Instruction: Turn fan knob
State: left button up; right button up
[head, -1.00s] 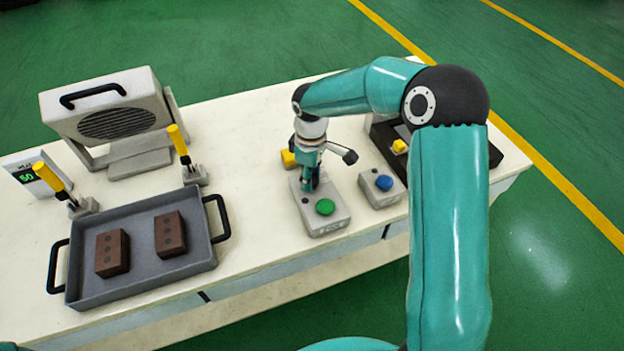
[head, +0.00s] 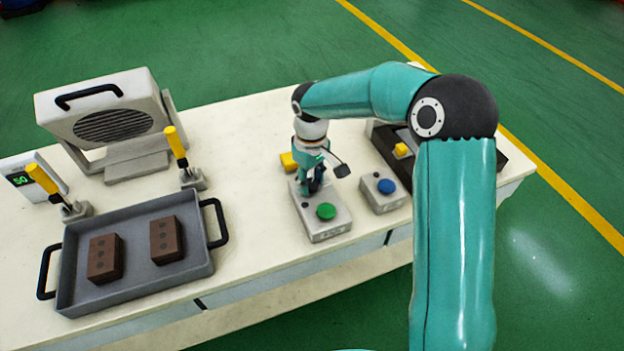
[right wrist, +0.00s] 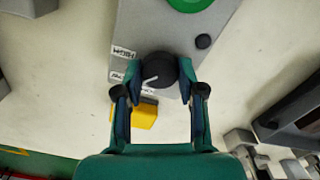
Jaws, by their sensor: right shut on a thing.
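The fan knob (right wrist: 157,72) is a round black dial with a white pointer line on a grey control box (right wrist: 160,25) in the right wrist view. White labels sit beside it, and one reads HIGH. My right gripper (right wrist: 159,85) is shut on the knob, with one finger on each side. In the head view my right gripper (head: 314,183) points down onto the back part of the control box (head: 328,222) and largely hides the knob. The green button (head: 326,211) is on the front of that box. The grey fan (head: 112,122) stands at the back left. My left gripper is not in view.
A second box with a blue button (head: 386,186) stands just right of the control box. A yellow block (head: 288,161) is behind it. A grey tray (head: 140,280) with brown moulds, yellow-handled clamps and a display reading 50 (head: 20,179) are at the left.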

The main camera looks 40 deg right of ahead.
aim_at(311, 183)
jog(key=o, duration=1.1)
jog(key=shift+o, duration=0.2)
notch_tip(311, 183, up, 12)
